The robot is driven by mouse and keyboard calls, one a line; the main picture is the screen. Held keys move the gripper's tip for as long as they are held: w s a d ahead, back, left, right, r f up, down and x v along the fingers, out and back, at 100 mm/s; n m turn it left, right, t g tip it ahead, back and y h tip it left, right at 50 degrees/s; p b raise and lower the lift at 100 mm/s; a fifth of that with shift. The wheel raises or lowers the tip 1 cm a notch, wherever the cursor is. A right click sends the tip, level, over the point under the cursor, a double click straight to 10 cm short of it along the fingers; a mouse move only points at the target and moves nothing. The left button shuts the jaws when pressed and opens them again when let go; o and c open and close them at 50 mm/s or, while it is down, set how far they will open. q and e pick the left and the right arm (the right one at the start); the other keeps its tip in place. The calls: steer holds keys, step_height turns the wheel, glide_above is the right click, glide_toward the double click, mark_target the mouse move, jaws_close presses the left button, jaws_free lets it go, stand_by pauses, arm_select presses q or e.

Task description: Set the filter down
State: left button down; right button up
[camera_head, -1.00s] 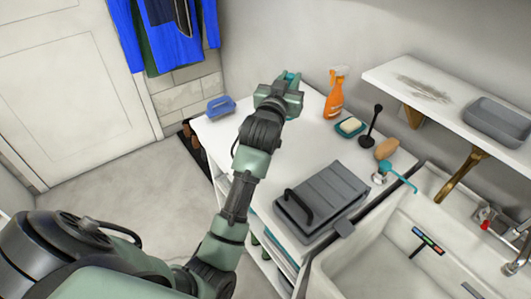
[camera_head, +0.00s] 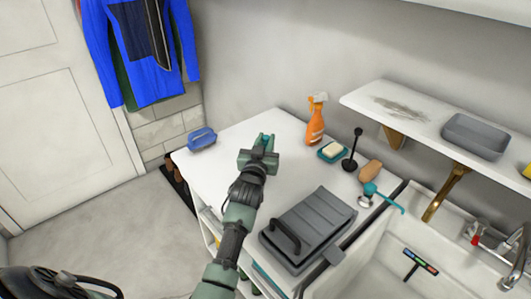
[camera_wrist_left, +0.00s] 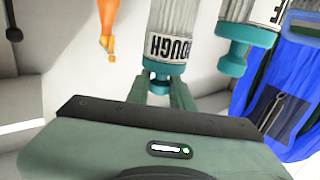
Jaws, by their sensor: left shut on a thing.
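My left gripper (camera_head: 262,146) is over the far left part of the white counter, pointing away from the head camera. In the left wrist view its fingers (camera_wrist_left: 163,92) are shut on the teal end of a grey ribbed filter (camera_wrist_left: 172,20) labelled ROUGH. The lettering is upside down there. A second, similar filter (camera_wrist_left: 250,20) with a teal end stands beside it, apart from the fingers. In the head view only a bit of teal shows at the fingertips; the gripper hides most of what it holds. My right gripper is not in view.
The white counter (camera_head: 222,165) has a blue brush (camera_head: 201,137) at its left corner. An orange spray bottle (camera_head: 315,120), soap dish (camera_head: 332,152), black plunger-like tool (camera_head: 352,150) and grey lidded box (camera_head: 308,229) stand right of the gripper. A sink (camera_head: 378,270) is at lower right.

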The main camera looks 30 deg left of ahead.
arm_select(q)
step_height(320, 180, down, 4)
steer(key=shift+f, duration=0.2)
steer(key=c, duration=1.2)
jaws_free()
steer(key=shift+f, duration=0.15)
steer(key=shift+c, duration=0.2)
